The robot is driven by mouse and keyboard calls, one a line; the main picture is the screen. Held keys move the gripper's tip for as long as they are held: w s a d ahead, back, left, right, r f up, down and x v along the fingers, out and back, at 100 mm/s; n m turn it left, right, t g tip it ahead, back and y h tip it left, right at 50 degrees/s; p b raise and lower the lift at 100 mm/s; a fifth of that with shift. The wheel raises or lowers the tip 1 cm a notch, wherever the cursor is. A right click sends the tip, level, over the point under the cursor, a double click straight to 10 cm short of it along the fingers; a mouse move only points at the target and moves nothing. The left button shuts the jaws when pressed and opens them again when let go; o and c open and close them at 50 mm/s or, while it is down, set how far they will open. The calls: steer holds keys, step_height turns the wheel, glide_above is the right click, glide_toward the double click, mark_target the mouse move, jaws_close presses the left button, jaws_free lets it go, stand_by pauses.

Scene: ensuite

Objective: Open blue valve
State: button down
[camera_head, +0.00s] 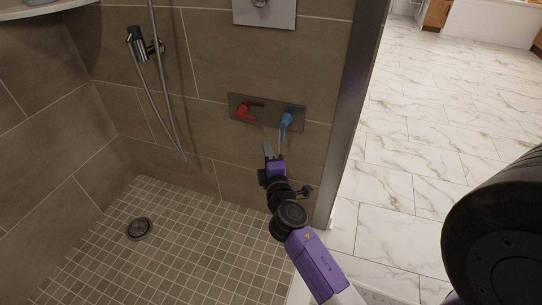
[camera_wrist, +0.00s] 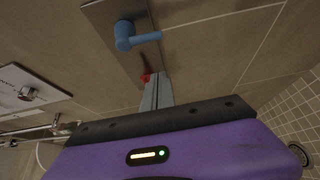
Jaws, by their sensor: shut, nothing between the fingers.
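The blue valve (camera_head: 287,119) is on the right of a grey metal wall plate (camera_head: 266,115) in the shower, its lever pointing down. The wrist view shows the blue valve (camera_wrist: 124,36) above my fingers, its lever pointing right in that picture. The red valve (camera_head: 244,111) is on the left of the same plate; in the wrist view the red valve (camera_wrist: 145,76) is partly hidden by my fingers. My gripper (camera_head: 268,148) is shut and empty, below the plate and slightly left of the blue lever. My fingertips (camera_wrist: 158,78) look apart from the blue valve.
A hand shower (camera_head: 138,45) with a hanging hose is on the wall to the left. Another metal control plate (camera_head: 264,12) is above. A dark upright frame edge (camera_head: 352,120) stands close right of the valves. The tiled floor has a round drain (camera_head: 138,228) and is otherwise clear.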

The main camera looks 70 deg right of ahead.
mark_target(284, 129)
steer(key=shift+s+d+p, duration=0.25)
steer(key=shift+d, duration=1.05)
steer(key=shift+s+d+p, duration=0.25)
steer(key=shift+d, duration=1.05)
